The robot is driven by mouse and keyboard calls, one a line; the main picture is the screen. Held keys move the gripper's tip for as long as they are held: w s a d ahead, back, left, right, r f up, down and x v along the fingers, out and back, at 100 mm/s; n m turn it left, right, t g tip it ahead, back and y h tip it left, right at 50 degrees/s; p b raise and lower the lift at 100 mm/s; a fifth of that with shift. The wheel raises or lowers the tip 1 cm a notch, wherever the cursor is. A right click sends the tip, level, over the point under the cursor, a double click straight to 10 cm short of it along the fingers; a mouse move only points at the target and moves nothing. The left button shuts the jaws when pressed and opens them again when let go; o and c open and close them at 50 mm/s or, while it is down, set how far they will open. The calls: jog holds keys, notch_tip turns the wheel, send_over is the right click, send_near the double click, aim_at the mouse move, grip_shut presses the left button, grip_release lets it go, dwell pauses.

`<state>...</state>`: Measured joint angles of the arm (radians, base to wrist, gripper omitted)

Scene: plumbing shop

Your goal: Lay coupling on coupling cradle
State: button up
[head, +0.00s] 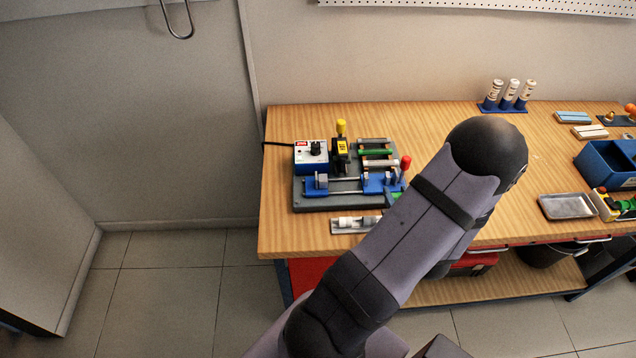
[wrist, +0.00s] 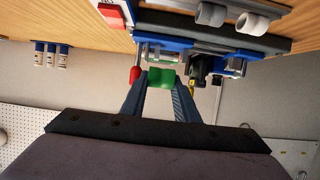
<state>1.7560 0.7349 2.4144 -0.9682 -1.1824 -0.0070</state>
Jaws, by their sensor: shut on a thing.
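My gripper (wrist: 160,82) is shut on a green piece (wrist: 161,76), which I take as the coupling; it sits between the fingertips in the wrist view. In the head view my arm hides the gripper. A grey tray (head: 336,231) with short whitish round pieces (head: 352,222) lies at the bench's front edge; in the wrist view two such pieces (wrist: 250,22) show at the top right, apart from the gripper. I cannot tell whether this tray is the coupling cradle. A green patch (head: 393,198) beside my arm is partly hidden.
Bottles (head: 512,92), a blue bin (head: 612,168) and a metal tray (head: 566,206) stand to the right.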

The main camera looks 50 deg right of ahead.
jog(key=w+a+r+n+t+y+p, duration=0.1)
jog(key=w+a+r+n+y, duration=0.15)
jog(key=w, duration=0.75)
jog(key=w+a+r+n+y+p, duration=0.15)
jog(key=w+a+r, duration=0.25)
jog(key=w, duration=0.5)
jog(key=w+a+r+n+t+y+p, duration=0.1)
jog(key=w+a+r+n+y, duration=0.2)
jog(key=w, duration=0.7)
jog(key=s+d+f+m+g+h, duration=0.1)
jog(key=s+d+f+m, duration=0.1)
jog(key=s+d+f+m+g+h, duration=0.1)
jog(key=s+d+f+m+h, duration=0.1)
jog(key=s, duration=0.1)
jog(key=s+d+f+m+g+h, duration=0.1)
jog(key=s+f+m+g, duration=0.1)
jog(key=shift+s+d+m, duration=0.3)
jog(key=shift+d+m, duration=0.1)
jog(key=shift+s+a+f+g, duration=0.1)
jog(key=shift+s+f+g, duration=0.1)
jog(key=shift+g, duration=0.1)
jog(key=shift+f+b, duration=0.15)
jog(key=shift+b, duration=0.25)
